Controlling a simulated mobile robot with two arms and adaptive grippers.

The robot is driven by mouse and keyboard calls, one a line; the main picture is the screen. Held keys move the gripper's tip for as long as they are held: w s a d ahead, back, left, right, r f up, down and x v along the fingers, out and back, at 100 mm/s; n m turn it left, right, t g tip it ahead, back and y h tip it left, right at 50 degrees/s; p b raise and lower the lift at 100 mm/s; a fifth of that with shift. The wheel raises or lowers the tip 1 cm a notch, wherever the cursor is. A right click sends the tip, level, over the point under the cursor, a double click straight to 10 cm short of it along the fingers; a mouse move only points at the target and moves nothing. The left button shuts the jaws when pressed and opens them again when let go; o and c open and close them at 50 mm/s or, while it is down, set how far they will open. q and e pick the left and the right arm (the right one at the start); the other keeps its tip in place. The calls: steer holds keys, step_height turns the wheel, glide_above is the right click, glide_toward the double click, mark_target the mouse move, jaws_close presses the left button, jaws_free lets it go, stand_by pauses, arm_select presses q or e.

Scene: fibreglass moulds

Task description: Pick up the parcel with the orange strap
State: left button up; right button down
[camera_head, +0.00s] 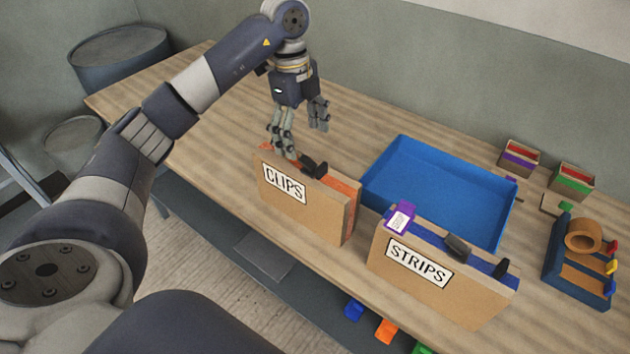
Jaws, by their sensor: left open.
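The parcel with the orange strap (300,212) is an upright cardboard box labelled CLIPS, standing on the wooden table near its front edge. Orange shows along its top, and a dark handle-like piece (314,168) sits on it. My left gripper (301,138) is open, with its fingers pointing down at the parcel's top back edge. One finger overlaps the parcel's top in the picture; I cannot tell whether it touches. My right gripper is not in view.
A similar box labelled STRIPS (440,275), with a blue strap, stands to the right. An empty blue tray (440,150) lies behind. A tape holder (580,265) and two small boxes are at the right. The table's back left is clear.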

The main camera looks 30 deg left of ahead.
mark_target(303, 158)
arm_select(q)
steer(key=f, duration=0.1)
steer(key=s+f, duration=0.1)
steer(key=f+p, duration=0.1)
steer(key=f, duration=0.1)
steer(key=shift+s+d, duration=0.2)
steer(key=shift+d, duration=0.05)
steer(key=shift+f, duration=0.25)
steer(key=f+p, duration=0.1)
steer(key=f, duration=0.1)
steer(key=d+f+p, duration=0.1)
steer(key=f, duration=0.1)
steer(key=shift+f, duration=0.55)
steer(key=shift+w, duration=0.1)
steer(key=shift+c, duration=0.6)
steer(key=c, duration=1.8)
jaws_close()
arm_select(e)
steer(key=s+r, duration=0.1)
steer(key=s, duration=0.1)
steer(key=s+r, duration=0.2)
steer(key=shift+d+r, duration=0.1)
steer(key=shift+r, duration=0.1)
